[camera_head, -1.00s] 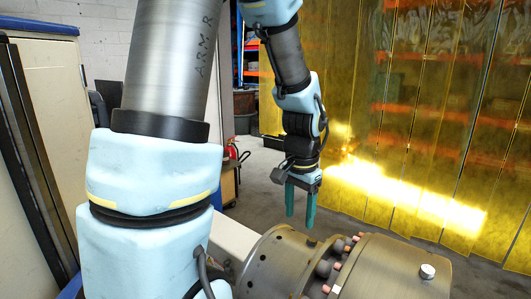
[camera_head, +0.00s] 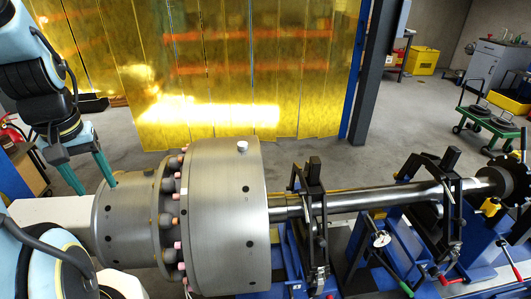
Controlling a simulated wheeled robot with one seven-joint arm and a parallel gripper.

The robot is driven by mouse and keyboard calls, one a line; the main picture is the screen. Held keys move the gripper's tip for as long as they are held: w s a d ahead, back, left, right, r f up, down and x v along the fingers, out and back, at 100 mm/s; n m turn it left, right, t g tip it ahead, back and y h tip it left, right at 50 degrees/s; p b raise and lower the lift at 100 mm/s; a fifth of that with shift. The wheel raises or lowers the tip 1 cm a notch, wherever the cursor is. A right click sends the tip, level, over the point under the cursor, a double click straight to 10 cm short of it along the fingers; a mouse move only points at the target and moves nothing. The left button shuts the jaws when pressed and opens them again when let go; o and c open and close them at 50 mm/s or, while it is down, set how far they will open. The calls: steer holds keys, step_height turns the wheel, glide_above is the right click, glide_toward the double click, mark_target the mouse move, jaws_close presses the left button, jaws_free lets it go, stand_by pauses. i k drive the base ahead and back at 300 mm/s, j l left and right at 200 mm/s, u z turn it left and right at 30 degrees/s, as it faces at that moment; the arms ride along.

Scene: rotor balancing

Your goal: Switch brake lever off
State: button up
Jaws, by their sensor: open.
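My gripper (camera_head: 95,186) is at the left of the head view. Its two teal fingers point down and stand apart with nothing between them, by the left end of the metal rotor (camera_head: 225,215). Whether they touch it cannot be told. Small handled levers show at the lower right: a green-tipped one (camera_head: 406,289), a red-tipped one (camera_head: 452,281) and another red-tipped one (camera_head: 517,272). Which of them, if any, is the brake lever cannot be told. My gripper is far to the left of all of them.
The rotor's shaft (camera_head: 370,199) runs right through black supports (camera_head: 313,210) on a blue machine frame (camera_head: 285,270). A yellow curtain (camera_head: 240,60) hangs behind. A green cart (camera_head: 488,122) stands at the back right. Grey floor between is open.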

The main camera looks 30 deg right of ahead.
mark_target(500, 243)
steer(key=j+z, duration=0.15)
steer(key=z, duration=0.3)
steer(key=i+l+z, duration=0.1)
steer(key=l+z, duration=0.4)
steer(key=k, duration=0.15)
steer(key=k+l+z, duration=0.55)
steer(key=z, duration=1.35)
steer(key=i+l, duration=0.15)
steer(key=l, duration=0.2)
steer(key=i+l, duration=0.2)
steer(key=l, duration=0.15)
steer(key=i+l, duration=0.15)
steer(key=l, duration=0.2)
steer(key=i+l, duration=0.15)
steer(key=l, duration=0.2)
steer(key=u, duration=1.45)
